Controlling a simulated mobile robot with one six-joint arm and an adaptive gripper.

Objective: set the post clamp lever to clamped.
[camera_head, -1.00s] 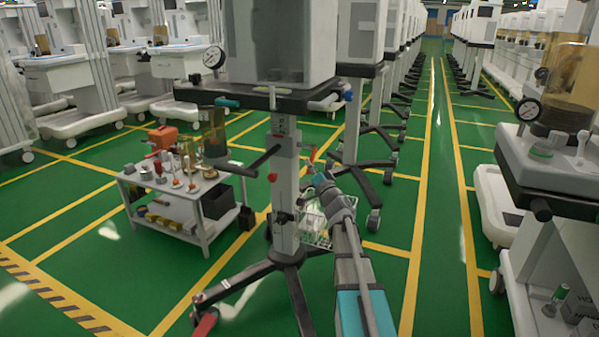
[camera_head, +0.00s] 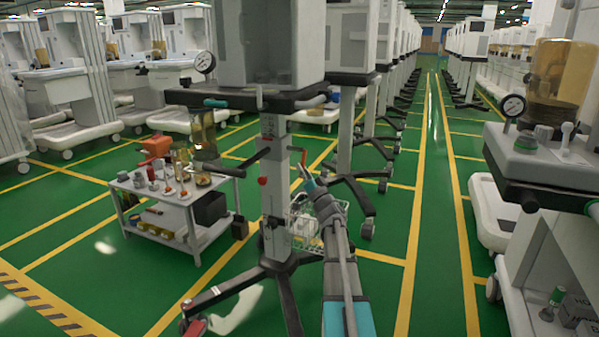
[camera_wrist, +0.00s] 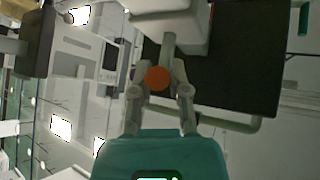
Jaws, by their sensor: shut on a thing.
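The cart's grey post (camera_head: 275,195) stands upright in the head view, under the dark tabletop. The post clamp lever (camera_head: 303,157) shows as a small reddish piece at the post's right side. In the wrist view the lever (camera_wrist: 169,43) is a grey bar coming from a pale block, and a round orange-red knob (camera_wrist: 158,78) shows between the fingers. My gripper (camera_head: 304,172) reaches it from the lower right. In the wrist view my gripper (camera_wrist: 168,66) is shut on the lever, a finger on each side. The clamp's setting cannot be read.
A white trolley (camera_head: 190,200) with several items stands to the left. A wire basket (camera_head: 305,222) hangs behind my arm. The green aisle to the right is clear.

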